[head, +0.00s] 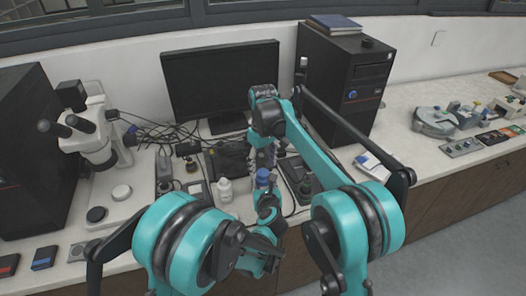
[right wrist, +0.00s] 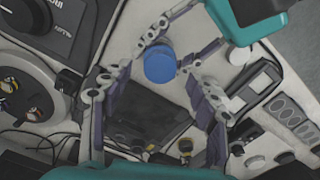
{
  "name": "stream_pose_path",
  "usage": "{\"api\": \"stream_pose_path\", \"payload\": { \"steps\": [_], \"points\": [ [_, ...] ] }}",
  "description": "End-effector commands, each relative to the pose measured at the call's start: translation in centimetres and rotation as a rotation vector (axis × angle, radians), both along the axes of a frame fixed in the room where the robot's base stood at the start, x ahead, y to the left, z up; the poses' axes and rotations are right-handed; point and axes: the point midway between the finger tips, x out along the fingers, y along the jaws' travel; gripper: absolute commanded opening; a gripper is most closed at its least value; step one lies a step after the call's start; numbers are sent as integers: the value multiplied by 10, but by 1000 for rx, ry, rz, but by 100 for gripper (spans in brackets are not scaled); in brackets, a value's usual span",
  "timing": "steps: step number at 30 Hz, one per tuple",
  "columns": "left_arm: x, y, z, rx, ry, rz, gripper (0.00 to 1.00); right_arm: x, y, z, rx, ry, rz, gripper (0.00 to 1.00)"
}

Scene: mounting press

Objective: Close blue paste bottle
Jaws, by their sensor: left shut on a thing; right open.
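The blue paste bottle shows as a round blue top (right wrist: 159,66) in the right wrist view and as a small blue shape (head: 262,177) in the head view. Its body is mostly hidden. My left gripper (head: 266,193) is shut on the bottle from the near side; its fingers also show beside the blue top in the right wrist view. My right gripper (head: 263,160) points down above the bottle and is open. In the right wrist view its two fingers (right wrist: 153,78) stand apart on either side of the blue top. I cannot tell whether they touch it.
A white bottle (head: 225,189) stands just left of the grippers. A microscope (head: 95,140) is further left, a monitor (head: 220,82) and a computer tower (head: 343,80) behind. Small devices and cables crowd the bench around the bottle.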

Motion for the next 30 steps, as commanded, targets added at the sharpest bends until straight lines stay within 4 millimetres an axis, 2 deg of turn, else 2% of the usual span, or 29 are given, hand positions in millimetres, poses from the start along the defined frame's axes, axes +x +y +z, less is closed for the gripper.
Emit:
{"api": "stream_pose_path", "payload": {
  "steps": [6,12,18,25,26,28,30],
  "points": [
    [0,0,0,0,0,0,0,0,0,49,0,0,0,60],
    [0,0,0,0,0,0,0,0,0,81,0,0,0,60],
    [0,0,0,0,0,0,0,0,0,93,0,0,0,60],
    [0,0,0,0,0,0,0,0,0,94,0,0,0,60],
    [0,0,0,0,0,0,42,0,0,94,0,0,0,60],
    [0,0,0,0,0,0,61,0,0,94,0,0,0,60],
    [0,0,0,0,0,0,64,0,0,94,0,0,0,60]
  ]
}}
